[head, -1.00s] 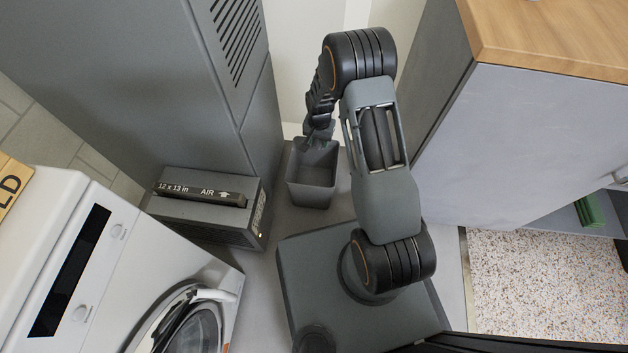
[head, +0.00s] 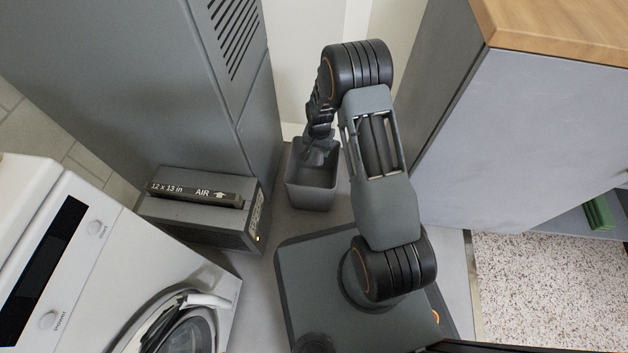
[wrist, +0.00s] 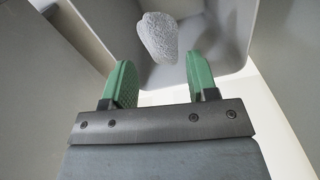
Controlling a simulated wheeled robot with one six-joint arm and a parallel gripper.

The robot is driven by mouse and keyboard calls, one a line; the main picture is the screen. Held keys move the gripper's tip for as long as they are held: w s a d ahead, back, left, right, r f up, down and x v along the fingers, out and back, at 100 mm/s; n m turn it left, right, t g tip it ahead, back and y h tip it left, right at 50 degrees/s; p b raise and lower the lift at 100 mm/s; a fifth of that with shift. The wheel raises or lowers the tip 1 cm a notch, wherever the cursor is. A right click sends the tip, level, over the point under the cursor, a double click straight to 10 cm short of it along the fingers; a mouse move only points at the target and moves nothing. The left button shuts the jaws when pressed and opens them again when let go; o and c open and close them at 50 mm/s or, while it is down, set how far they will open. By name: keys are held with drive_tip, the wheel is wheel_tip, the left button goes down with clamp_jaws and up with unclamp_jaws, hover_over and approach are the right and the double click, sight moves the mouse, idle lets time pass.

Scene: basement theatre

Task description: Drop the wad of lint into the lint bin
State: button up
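The wad of lint (wrist: 158,37) is a pale grey, rough lump in the wrist view. It shows beyond my open fingertips, against the inside of the lint bin; I cannot tell whether it rests on the bin's bottom. The lint bin (head: 311,194) is a grey, open-topped box on the floor, and its wall also shows in the wrist view (wrist: 232,28). My gripper (wrist: 161,66) has green finger pads spread wide apart, with a clear gap between them and the lint. In the head view my gripper (head: 318,152) points down at the bin's mouth. The lint cannot be made out there.
A tall grey vented cabinet (head: 225,75) stands behind to the left, with a filter box (head: 195,215) at its foot. A white washer (head: 75,265) is at lower left. A grey cabinet with a wooden top (head: 530,130) stands close on the right.

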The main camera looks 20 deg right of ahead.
drive_tip(key=o, duration=0.3)
drive_tip(key=shift+o, duration=0.2)
wheel_tip(320, 180, up, 14)
drive_tip(key=p, duration=0.6)
drive_tip(key=shift+f, duration=0.1)
drive_tip(key=s+r+n+t+p, duration=0.1)
drive_tip(key=s+r+p, duration=0.2)
drive_tip(key=r+p, duration=0.85)
drive_tip(key=s+r+n+t+p, duration=0.15)
drive_tip(key=s+r+p, duration=0.25)
drive_tip(key=r, duration=1.5)
drive_tip(key=s+r+n+p, duration=0.1)
drive_tip(key=s+r+p, duration=0.3)
drive_tip(key=r+p, duration=0.2)
drive_tip(key=s+r+n+p, duration=0.1)
drive_tip(key=s+r+p, duration=0.4)
drive_tip(key=r, duration=0.6)
drive_tip(key=s+r+n+t+p, duration=0.1)
drive_tip(key=s+r+n+p, duration=0.1)
drive_tip(key=s+r+p, duration=0.3)
wheel_tip(320, 180, up, 4)
drive_tip(key=shift+a+p, duration=0.15)
drive_tip(key=shift+p, duration=0.85)
